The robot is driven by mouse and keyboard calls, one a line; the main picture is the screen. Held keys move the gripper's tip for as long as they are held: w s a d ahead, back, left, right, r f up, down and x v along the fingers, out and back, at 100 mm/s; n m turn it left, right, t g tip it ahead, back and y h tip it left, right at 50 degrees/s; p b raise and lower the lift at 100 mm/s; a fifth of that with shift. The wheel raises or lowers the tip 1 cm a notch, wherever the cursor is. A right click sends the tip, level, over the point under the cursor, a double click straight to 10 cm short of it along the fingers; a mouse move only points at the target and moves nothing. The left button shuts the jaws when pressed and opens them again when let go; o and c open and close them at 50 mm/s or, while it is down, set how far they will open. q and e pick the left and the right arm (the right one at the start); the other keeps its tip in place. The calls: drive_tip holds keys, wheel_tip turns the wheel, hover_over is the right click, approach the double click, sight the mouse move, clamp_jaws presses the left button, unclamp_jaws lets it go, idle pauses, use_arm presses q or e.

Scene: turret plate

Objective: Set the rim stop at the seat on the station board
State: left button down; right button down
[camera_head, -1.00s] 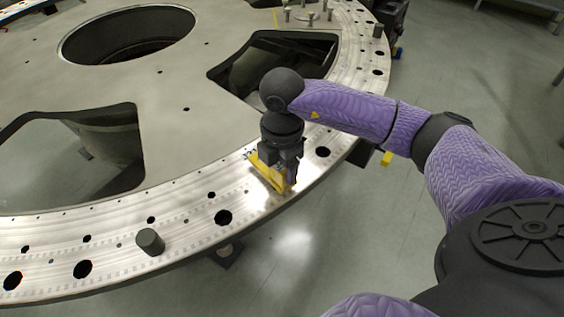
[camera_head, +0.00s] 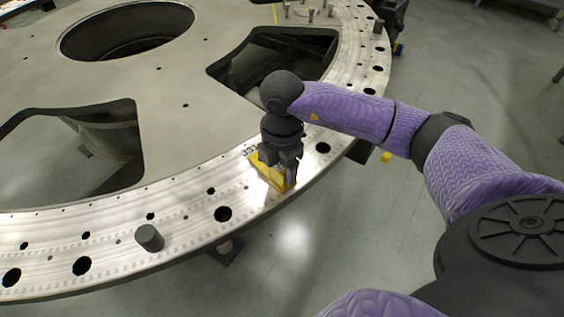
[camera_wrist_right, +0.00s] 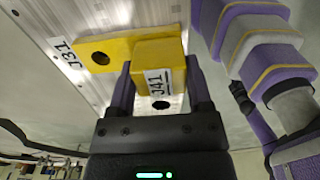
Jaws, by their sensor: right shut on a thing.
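The yellow piece, which looks like the rim stop (camera_head: 268,176), sits at the outer rim of the turret plate (camera_head: 190,196). My right gripper (camera_head: 286,176) comes down over it from above. In the right wrist view the fingers of my right gripper (camera_wrist_right: 159,88) are shut on the raised block of the yellow piece (camera_wrist_right: 112,52). I cannot tell whether the piece touches the plate. I cannot make out a station board or its seat. My left gripper is not in view.
The rim has several dark holes. Large openings cut through the plate. Several small posts (camera_head: 311,14) stand at the back.

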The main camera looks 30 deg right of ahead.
drive_tip(key=shift+f, duration=0.1)
idle(0.5)
drive_tip(key=shift+c, duration=1.7)
unclamp_jaws()
drive_tip(key=o, duration=0.3)
drive_tip(key=shift+o, duration=0.2)
wheel_tip(320, 180, up, 7)
drive_tip(key=p, duration=0.6)
drive_tip(key=shift+f, duration=0.2)
drive_tip(key=shift+r+p, duration=0.35)
drive_tip(key=shift+f, duration=0.15)
